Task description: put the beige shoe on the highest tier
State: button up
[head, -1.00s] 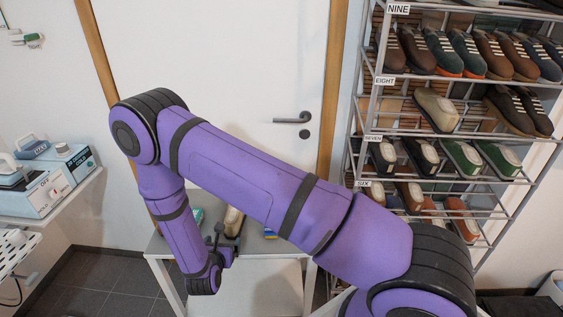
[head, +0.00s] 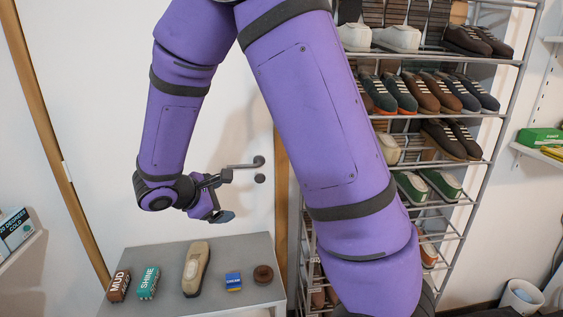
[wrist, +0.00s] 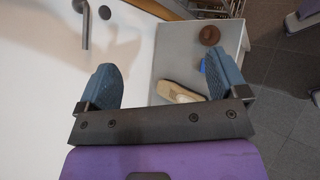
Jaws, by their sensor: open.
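A beige shoe (head: 196,268) lies on the small grey table (head: 238,250), below my gripper. It also shows in the wrist view (wrist: 177,92), past my fingers and partly covered by the right one. My gripper (head: 218,197) is raised above the table in front of the white door, open and empty. In the wrist view its two blue fingers stand wide apart (wrist: 160,75). The shoe rack (head: 490,170) stands to the right, partly hidden by my arm. Its upper end is cut off by the picture's top edge. Another single beige shoe (head: 388,149) sits on a middle tier.
The table also bears a MUD box (head: 119,286), a green SHINE box (head: 148,283), a blue box (head: 233,282) and a brown round thing (head: 263,274). The door handle (head: 245,165) is close to my gripper. White shoes (head: 400,37) fill part of an upper tier.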

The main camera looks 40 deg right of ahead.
jog(key=s+r+m+t+y, duration=0.1)
jog(key=s+r+m+y, duration=0.4)
jog(key=s+r, duration=0.4)
jog(key=s+r+m+t+y, duration=0.2)
jog(key=s+r+m+y, duration=0.3)
jog(key=s, duration=0.9)
notch_tip(320, 180, up, 4)
jog(key=m, duration=0.2)
jog(key=shift+a+r+m+y, duration=0.15)
jog(key=shift+a+m+y, duration=0.15)
jog(key=shift+y, duration=0.1)
jog(key=shift+s, duration=0.1)
